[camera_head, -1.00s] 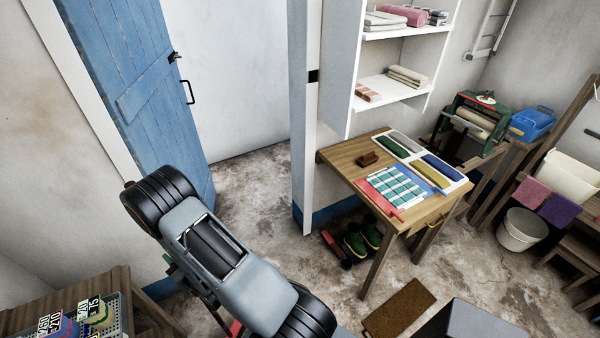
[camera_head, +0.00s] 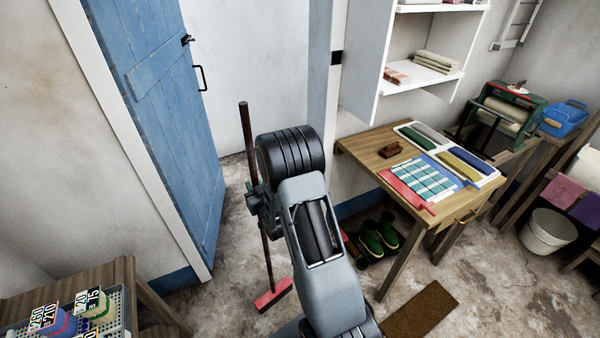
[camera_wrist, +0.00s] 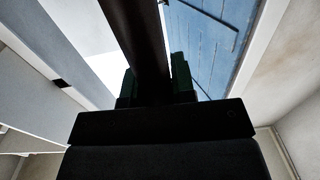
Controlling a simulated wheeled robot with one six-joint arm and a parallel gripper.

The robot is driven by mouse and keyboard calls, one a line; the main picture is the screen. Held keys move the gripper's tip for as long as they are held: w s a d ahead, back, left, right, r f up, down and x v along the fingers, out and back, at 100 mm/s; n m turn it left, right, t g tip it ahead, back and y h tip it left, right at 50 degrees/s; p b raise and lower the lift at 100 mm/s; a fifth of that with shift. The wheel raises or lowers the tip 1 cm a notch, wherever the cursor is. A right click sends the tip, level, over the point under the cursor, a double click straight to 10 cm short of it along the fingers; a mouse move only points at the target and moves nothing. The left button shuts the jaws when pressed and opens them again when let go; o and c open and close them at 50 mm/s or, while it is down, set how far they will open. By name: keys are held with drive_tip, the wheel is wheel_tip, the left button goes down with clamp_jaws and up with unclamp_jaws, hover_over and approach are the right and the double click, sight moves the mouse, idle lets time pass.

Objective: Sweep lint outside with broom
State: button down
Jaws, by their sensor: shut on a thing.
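My gripper (camera_head: 254,197) is shut on the dark handle of the broom (camera_head: 246,125). The broom stands nearly upright, tilted slightly, with its red head (camera_head: 273,294) low at the floor beside my arm. Whether the bristles touch the floor is hidden. In the wrist view the dark handle (camera_wrist: 140,40) runs up between the green-tinted jaws (camera_wrist: 155,85). I cannot make out any lint on the floor.
The blue door (camera_head: 160,110) stands open at the left, with a doorway and pale wall beyond. A wooden table (camera_head: 360,151) with folded cloths is right of my arm. Green shoes (camera_head: 380,238) sit under it. A brown mat (camera_head: 420,309) and a bucket (camera_head: 546,232) are on the floor.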

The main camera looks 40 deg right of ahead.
drive_tip(key=d+r+m+g+h+b, duration=0.1)
drive_tip(key=d+r+m+h+b, duration=0.2)
drive_tip(key=d+b, duration=1.3)
wheel_tip(320, 180, down, 9)
drive_tip(key=d+h+b, duration=0.1)
drive_tip(key=d+b, duration=0.1)
drive_tip(key=b, duration=0.1)
drive_tip(key=shift+w+d, duration=0.25)
drive_tip(key=shift+w, duration=0.2)
